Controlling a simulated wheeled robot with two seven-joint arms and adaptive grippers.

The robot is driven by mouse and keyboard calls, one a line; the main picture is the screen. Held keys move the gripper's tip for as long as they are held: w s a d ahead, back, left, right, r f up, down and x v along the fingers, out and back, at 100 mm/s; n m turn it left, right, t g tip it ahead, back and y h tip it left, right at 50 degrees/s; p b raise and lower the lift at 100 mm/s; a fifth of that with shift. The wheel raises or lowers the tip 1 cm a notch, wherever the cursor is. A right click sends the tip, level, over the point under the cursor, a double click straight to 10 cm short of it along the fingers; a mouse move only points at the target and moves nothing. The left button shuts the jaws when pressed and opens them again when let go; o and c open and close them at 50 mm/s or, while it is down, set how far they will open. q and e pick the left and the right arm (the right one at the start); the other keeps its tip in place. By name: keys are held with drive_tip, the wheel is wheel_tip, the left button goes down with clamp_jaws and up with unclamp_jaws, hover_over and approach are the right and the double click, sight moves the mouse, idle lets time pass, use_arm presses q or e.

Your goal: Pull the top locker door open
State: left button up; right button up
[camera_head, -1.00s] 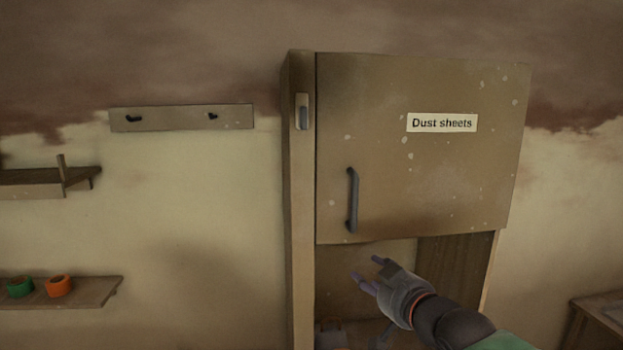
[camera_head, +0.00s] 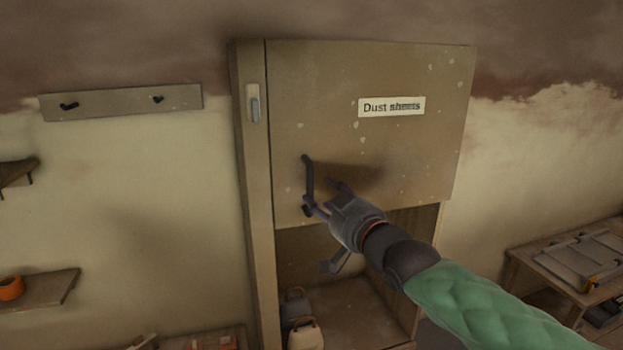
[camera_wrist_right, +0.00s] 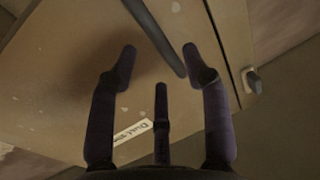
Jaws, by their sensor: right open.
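The top locker door (camera_head: 400,150) is shut and carries a "Dust sheets" label (camera_head: 391,107). Its dark upright handle (camera_head: 308,180) is near the door's left edge. My right gripper (camera_head: 324,197) is in front of the door's lower left, its fingers close to the handle's lower end. In the right wrist view the open fingers (camera_wrist_right: 163,65) point at the door, and the handle (camera_wrist_right: 155,38) passes near the right finger's tip. I cannot tell whether they touch. My left gripper is not in view.
Below the door is an open compartment with a pale bag (camera_head: 304,334) in it. A hook rail (camera_head: 122,101) is on the wall at left. A shelf (camera_head: 45,289) holds an orange roll (camera_head: 10,288). A wooden table (camera_head: 575,255) stands at right.

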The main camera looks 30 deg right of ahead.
sight(312, 189)
drive_tip(key=w+p, duration=0.2)
drive_tip(key=w, duration=0.3)
drive_tip(key=shift+w+d, duration=0.15)
drive_tip(key=shift+w, duration=0.2)
clamp_jaws()
